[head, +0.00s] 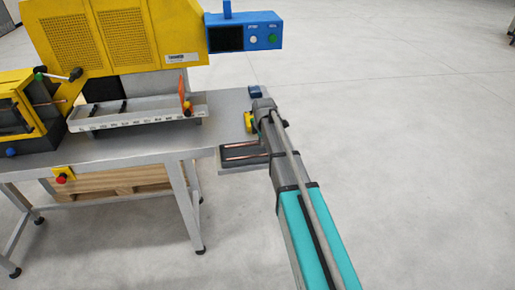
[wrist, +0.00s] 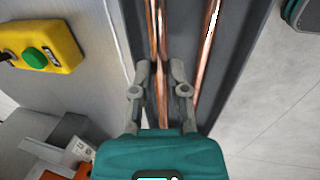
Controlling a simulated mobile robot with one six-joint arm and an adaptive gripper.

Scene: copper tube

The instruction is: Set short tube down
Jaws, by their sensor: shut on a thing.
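In the wrist view my gripper (wrist: 160,68) points down over a grey tray (wrist: 178,25) with its fingers close around a copper tube (wrist: 162,105). The tube runs lengthwise between the fingers, along the tray. I cannot tell whether it touches the tray floor. Another copper length shows just left of it near the top, partly overlapping in view. A separate copper tube (wrist: 208,50) lies to the right, along the tray's right side. In the head view the tray (head: 224,168) sits at the table's right end, and my arm hides the gripper.
A yellow box with a green button (wrist: 45,50) is left of the tray. The grey table (head: 140,148) carries a yellow machine (head: 120,35) with a blue control panel (head: 228,38) and a pale bin (head: 140,112). Open floor lies to the right.

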